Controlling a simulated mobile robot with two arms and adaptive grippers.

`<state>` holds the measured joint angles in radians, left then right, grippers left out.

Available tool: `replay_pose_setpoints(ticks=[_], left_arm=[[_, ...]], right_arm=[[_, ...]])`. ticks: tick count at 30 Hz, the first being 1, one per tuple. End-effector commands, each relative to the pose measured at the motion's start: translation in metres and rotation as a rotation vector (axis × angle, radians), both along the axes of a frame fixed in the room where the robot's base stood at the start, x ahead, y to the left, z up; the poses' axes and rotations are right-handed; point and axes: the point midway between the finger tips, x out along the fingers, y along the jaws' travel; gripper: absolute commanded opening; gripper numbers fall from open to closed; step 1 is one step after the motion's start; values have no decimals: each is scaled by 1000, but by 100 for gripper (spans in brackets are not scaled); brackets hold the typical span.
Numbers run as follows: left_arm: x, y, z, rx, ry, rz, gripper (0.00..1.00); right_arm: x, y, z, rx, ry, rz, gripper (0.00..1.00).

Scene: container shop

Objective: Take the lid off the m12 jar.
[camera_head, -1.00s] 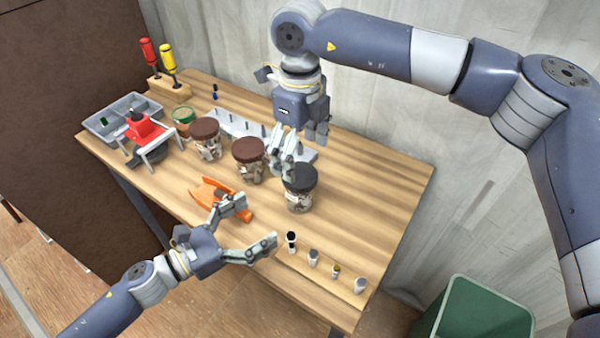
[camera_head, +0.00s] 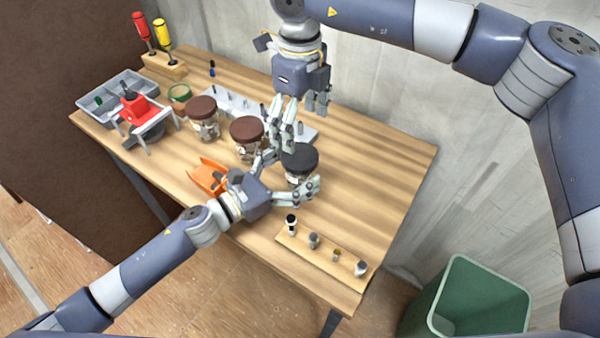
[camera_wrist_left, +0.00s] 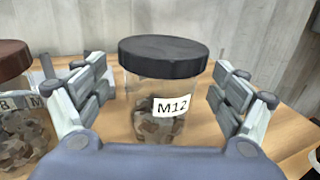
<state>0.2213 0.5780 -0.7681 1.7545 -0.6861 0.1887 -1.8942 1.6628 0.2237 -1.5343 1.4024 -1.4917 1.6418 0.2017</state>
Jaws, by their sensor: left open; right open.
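The M12 jar (camera_wrist_left: 160,108) is clear with a white label and metal pieces inside. Its dark lid (camera_wrist_left: 163,55) is on. In the head view the dark lid (camera_head: 300,158) sits right of two brown-lidded jars. My left gripper (camera_head: 293,172) is open, its fingers on either side of the jar body; the left wrist view shows a gap on each side between the fingers (camera_wrist_left: 160,95) and the glass. My right gripper (camera_head: 300,122) is open and points down, above and behind the jar. The jar's lower part is partly hidden by my left gripper in the head view.
Brown-lidded jars (camera_head: 247,131) (camera_head: 203,106) stand to the left. An orange scoop (camera_head: 207,176) lies behind my left wrist. A wooden strip (camera_head: 325,256) with several small parts lies at the front right. The table (camera_head: 375,175) is clear right of the jar. A green bin (camera_head: 470,300) stands on the floor.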

Motion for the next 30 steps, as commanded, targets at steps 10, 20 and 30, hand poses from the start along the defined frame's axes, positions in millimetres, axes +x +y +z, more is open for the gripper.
replay_pose_setpoints(ticks=[10, 20, 30], left_arm=[[4, -5, 0, 1, 1, 0, 89], [3, -5, 0, 0, 0, 0, 23], [3, -5, 0, 0, 0, 0, 0]], right_arm=[[0, 0, 0, 0, 0, 0, 84], [0, 0, 0, 0, 0, 0, 84], [0, 0, 0, 0, 1, -162, 84]])
